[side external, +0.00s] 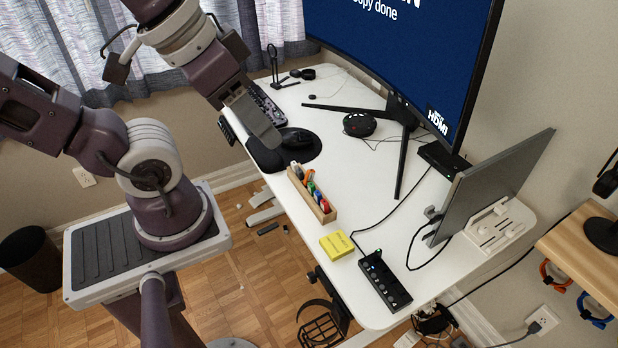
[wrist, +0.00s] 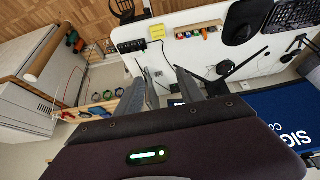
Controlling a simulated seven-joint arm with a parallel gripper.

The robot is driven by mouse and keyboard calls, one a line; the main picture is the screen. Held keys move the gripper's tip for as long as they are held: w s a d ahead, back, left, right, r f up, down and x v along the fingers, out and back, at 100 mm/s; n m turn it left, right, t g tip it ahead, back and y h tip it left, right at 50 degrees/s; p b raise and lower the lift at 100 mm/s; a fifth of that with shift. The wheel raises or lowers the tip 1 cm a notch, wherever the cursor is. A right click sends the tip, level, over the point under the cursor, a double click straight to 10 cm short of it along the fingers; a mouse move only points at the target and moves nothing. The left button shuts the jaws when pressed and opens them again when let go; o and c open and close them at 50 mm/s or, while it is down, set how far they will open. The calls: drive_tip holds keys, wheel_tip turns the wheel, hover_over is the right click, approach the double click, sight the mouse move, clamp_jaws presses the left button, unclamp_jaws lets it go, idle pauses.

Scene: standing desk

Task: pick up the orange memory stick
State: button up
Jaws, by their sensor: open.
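The orange memory stick (side external: 309,177) appears as a small orange piece standing among other coloured sticks in a light wooden tray (side external: 331,215) in the side view. My gripper (side external: 268,140) is above the desk, up and left of the tray in the side view, in front of the mouse area. Its two grey fingers are apart and empty in the wrist view (wrist: 164,76).
A yellow note pad (side external: 337,245) and a black box with knobs (side external: 385,281) lie near the tray. A mouse (side external: 297,138) and keyboard (side external: 265,104) are behind it. The large monitor (side external: 400,50) and its stand legs rise behind.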

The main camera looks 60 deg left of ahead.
sight(313, 172)
drive_tip(key=w+a+f+n+g+y, duration=0.3)
drive_tip(key=w+f+n+g, duration=0.15)
drive_tip(key=w+f, duration=0.35)
drive_tip(key=w+a+f+n+g+y, duration=0.2)
drive_tip(key=w+f+n+g, duration=0.1)
drive_tip(key=w+f+n, duration=0.4)
drive_tip(key=w+a+f+n+y, duration=0.2)
drive_tip(key=w+a+f+y, duration=0.15)
drive_tip(key=f, duration=0.35)
drive_tip(key=w+a+f+n+y, duration=0.25)
drive_tip(key=f+y, duration=0.25)
drive_tip(key=f, duration=0.3)
drive_tip(key=shift+m+t, duration=0.25)
drive_tip(key=shift+m, duration=0.05)
drive_tip(key=x, duration=0.7)
drive_tip(key=shift+s+a+f, duration=0.3)
drive_tip(key=shift+s+f, duration=0.05)
clamp_jaws()
